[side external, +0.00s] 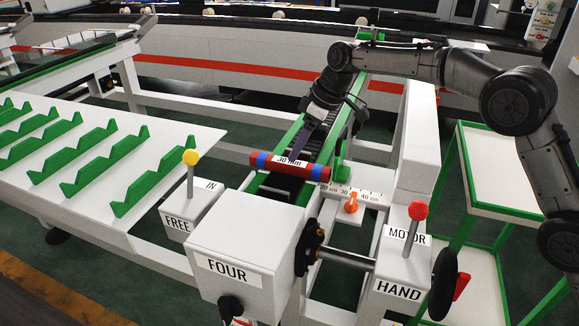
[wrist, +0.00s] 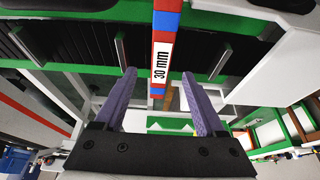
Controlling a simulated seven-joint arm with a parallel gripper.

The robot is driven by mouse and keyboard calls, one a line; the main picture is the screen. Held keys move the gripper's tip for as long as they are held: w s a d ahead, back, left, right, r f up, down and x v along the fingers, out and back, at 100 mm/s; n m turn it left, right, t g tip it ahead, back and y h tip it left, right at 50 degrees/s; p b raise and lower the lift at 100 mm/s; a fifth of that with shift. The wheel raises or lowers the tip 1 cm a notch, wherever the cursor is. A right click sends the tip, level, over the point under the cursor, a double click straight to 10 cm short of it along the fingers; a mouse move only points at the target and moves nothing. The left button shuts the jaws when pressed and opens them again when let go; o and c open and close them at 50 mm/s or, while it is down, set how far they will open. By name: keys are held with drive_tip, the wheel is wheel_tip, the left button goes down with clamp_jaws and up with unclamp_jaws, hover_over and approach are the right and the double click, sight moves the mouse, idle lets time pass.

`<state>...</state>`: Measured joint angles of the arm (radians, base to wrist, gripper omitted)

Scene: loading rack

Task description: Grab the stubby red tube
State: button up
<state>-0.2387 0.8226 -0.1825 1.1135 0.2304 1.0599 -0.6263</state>
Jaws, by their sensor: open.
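The red tube (side external: 318,173) has blue bands and a white "30 mm" label. It lies across the green-edged conveyor in the side external view. It also shows in the wrist view (wrist: 162,22), running down from the top edge, with its lower end appearing between the fingertips. My gripper (side external: 294,154) is just above and behind the tube's label in the side view. In the wrist view my gripper (wrist: 158,72) is open, its two purple fingers apart with nothing held. I cannot tell the exact gap to the tube.
A white slanted table (side external: 160,150) with green notched rails stands left. A white box marked "FOUR" (side external: 235,240) and the yellow-knobbed lever (side external: 190,160) are in front. A red-knobbed lever (side external: 416,213) stands right. A length scale (side external: 350,193) is beside the tube.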

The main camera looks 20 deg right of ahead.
sight(290, 167)
drive_tip(key=shift+x, duration=2.8)
clamp_jaws()
drive_tip(key=shift+r, duration=0.15)
